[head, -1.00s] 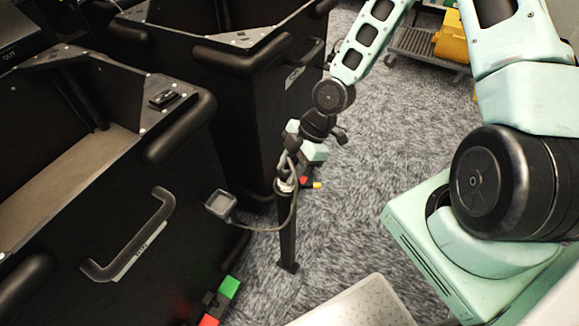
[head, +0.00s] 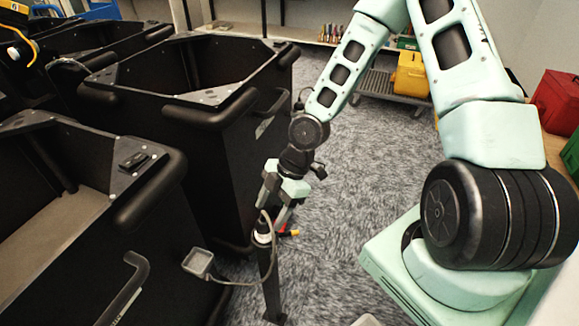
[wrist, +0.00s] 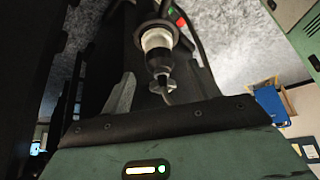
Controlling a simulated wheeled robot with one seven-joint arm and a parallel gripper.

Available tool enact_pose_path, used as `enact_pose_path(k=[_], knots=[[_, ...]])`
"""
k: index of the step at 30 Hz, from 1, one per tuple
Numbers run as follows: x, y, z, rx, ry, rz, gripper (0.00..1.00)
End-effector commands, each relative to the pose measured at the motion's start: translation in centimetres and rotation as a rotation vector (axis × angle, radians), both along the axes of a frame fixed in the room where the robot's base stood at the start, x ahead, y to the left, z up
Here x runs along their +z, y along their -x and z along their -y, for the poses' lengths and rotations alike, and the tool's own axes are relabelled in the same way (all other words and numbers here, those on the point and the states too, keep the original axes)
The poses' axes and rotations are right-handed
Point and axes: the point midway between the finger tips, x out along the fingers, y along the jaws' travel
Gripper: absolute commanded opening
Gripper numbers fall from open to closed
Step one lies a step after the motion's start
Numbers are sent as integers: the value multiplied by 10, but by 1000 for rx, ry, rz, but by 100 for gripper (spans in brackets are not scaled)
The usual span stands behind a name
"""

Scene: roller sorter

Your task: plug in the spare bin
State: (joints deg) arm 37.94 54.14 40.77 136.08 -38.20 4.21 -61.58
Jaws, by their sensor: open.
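The spare bin is probably the near black bin (head: 60,265) at left in the head view, though no label confirms it. A small black fitting (head: 134,162) sits on its corner plate. My gripper (head: 272,214) is open just above the post top, pointing down. In the wrist view, a white and black plug-like piece (wrist: 158,42) shows between the fingers, not visibly gripped. Whether a finger touches it I cannot tell.
A second black bin (head: 215,150) stands close behind the post, with more bins beyond. Grey carpet (head: 350,190) is open right of the post. A cart with a yellow box (head: 411,75) and a red box (head: 557,102) are farther off.

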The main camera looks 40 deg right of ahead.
Motion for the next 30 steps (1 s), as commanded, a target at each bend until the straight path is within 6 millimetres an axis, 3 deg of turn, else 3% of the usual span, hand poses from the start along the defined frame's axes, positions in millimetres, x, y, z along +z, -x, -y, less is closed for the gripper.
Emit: enact_pose_path(k=[9, 18, 30], knots=[[61, -1, 34, -7, -1, 2, 61], [106, -1, 60, -4, 0, 1, 61], [119, 0, 69, 0, 0, 0, 61]])
